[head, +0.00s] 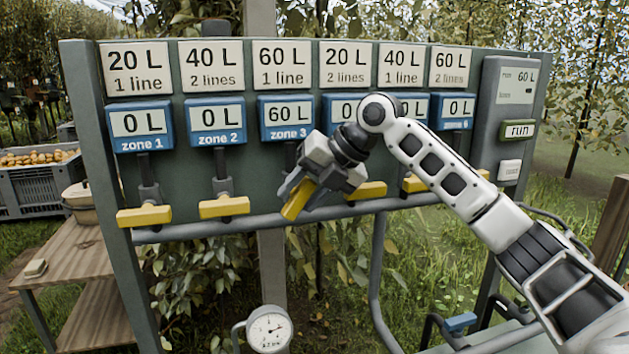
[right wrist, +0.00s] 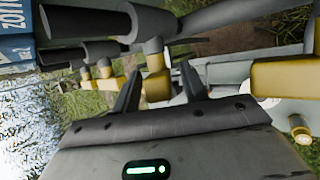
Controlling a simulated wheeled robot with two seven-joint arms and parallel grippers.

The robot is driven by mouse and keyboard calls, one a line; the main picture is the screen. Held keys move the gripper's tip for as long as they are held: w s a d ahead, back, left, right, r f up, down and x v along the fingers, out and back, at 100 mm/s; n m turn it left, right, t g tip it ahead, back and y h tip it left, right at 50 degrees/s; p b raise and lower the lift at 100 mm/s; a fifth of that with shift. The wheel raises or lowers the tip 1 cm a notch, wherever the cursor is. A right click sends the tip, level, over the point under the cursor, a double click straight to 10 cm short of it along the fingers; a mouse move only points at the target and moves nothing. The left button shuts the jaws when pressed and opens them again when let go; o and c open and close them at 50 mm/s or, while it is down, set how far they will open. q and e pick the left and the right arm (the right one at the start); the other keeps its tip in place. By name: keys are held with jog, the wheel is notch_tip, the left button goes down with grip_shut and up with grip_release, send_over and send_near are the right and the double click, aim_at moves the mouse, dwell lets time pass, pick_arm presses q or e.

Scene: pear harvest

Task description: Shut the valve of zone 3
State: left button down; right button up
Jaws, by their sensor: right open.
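The zone 3 sign (head: 289,118) on the panel reads 60 L, under a plate marked 60 L, 1 line. Its yellow valve handle (head: 295,202) shows partly behind my right gripper (head: 299,199). The handle looks slanted, unlike the crosswise handles of zone 1 (head: 144,215) and zone 2 (head: 224,206). My right gripper is open at the zone 3 handle; in the right wrist view a yellow handle (right wrist: 156,86) lies between its two dark fingers. I cannot tell whether the fingers touch it. My left gripper is not in view.
Zones 1 and 2 read 0 L. More yellow handles (head: 367,190) stand close on the right, partly behind my right arm. A grey pipe (head: 190,231) runs below the handles, with a gauge (head: 268,329) lower down. A run button (head: 518,130) sits at the right.

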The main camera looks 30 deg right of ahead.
jog(key=b+v, duration=0.1)
jog(key=v, duration=1.5)
jog(key=shift+f, duration=0.2)
